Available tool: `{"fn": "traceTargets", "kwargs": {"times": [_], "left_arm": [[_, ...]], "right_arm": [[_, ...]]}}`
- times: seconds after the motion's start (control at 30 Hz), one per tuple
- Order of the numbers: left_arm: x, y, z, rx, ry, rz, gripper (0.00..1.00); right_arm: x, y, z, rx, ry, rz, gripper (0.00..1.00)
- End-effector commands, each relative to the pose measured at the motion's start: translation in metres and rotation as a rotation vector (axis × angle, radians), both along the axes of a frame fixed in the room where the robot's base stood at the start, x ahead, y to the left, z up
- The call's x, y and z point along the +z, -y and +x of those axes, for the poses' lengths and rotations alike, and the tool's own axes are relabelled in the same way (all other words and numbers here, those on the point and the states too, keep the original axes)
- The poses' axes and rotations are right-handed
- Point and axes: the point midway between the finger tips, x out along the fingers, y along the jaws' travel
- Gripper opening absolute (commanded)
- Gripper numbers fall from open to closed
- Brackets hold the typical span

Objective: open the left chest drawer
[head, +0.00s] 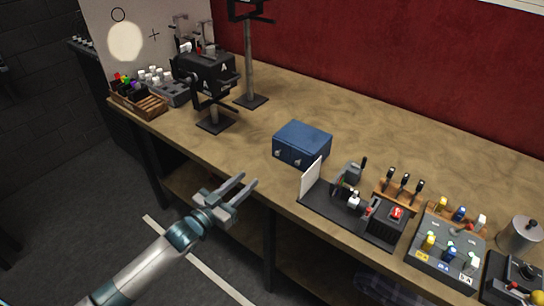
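A small blue chest (303,139) stands on the wooden workbench near its front edge. Its front shows two drawer fronts side by side, each with a small light knob; the left drawer (280,151) looks shut. My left gripper (247,186) is in front of the bench edge, to the lower left of the chest and apart from it. Its two fingers are spread with nothing between them. My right gripper is not in view.
The workbench (330,95) is clear behind the chest. A control board with a white upright panel (312,178) stands close to the chest's right. A button box (446,250) is farther right. Dark stands (214,124) and a wooden rack (138,102) are at left.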

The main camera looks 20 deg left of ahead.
Motion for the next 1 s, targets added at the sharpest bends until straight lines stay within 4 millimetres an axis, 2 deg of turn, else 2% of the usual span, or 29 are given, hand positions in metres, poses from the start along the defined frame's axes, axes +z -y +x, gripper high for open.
{"fn": "traceTargets", "kwargs": {"times": [0.6, 0.8, 1.0], "left_arm": [[0.003, 0.035, 0.098, 0.001, 0.001, 0.0, 0.32], [0.001, 0.043, 0.121, 0.001, 0.0, 0.0, 0.32], [0.0, 0.048, 0.131, 0.0, -0.001, 0.0, 0.32]], "right_arm": [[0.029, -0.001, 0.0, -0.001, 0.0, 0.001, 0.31], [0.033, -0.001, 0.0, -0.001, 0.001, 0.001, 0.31], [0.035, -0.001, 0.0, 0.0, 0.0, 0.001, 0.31]]}}
